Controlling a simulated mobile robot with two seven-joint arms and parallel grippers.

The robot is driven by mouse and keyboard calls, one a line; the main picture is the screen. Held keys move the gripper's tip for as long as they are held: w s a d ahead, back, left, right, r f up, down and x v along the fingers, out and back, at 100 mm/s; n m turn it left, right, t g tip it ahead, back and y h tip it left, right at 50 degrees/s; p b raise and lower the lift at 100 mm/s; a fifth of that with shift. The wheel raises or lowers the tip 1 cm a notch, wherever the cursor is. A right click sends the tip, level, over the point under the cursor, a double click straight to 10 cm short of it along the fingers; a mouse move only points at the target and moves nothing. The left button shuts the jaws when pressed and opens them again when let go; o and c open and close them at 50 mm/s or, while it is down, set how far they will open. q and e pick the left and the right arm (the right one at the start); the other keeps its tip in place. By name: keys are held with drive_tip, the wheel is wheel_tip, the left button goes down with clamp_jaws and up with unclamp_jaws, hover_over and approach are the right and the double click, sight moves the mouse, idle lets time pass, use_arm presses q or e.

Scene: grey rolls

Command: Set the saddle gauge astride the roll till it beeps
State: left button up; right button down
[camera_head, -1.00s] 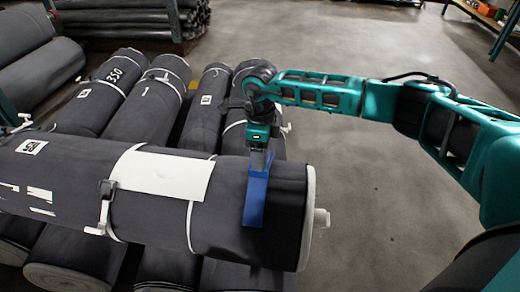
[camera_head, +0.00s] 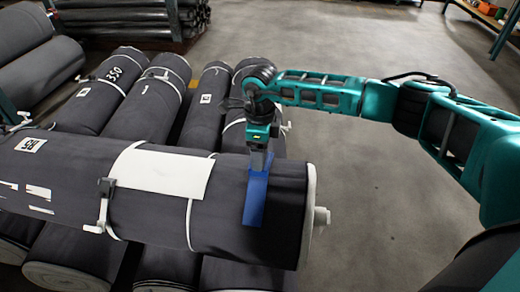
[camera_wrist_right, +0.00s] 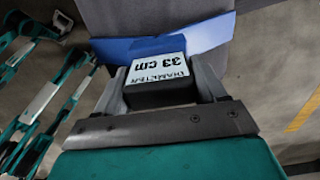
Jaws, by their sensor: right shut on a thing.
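The saddle gauge (camera_head: 256,196) is a blue bent strip lying across the right end of the top grey roll (camera_head: 225,222). In the right wrist view the gauge (camera_wrist_right: 205,36) has a block with a label reading "DIAMETER 33 cm". My right gripper (camera_head: 259,150) is shut on the gauge's block from above; its two fingers flank the block in the wrist view (camera_wrist_right: 165,82). The strip appears to rest against the roll, but its far side and underside are hidden, so full contact cannot be told. My left gripper is out of view.
Several grey rolls (camera_head: 140,105) lie side by side under the top roll. The top roll has a white sheet (camera_head: 162,170), straps and a buckle (camera_head: 105,190). The floor (camera_head: 370,200) to the right is clear.

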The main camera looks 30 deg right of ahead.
drive_tip(key=shift+f, duration=0.15)
unclamp_jaws()
wheel_tip(320, 180, up, 12)
drive_tip(key=shift+f+p, duration=0.1)
drive_tip(key=shift+p, duration=0.65)
drive_tip(key=shift+r, duration=0.55)
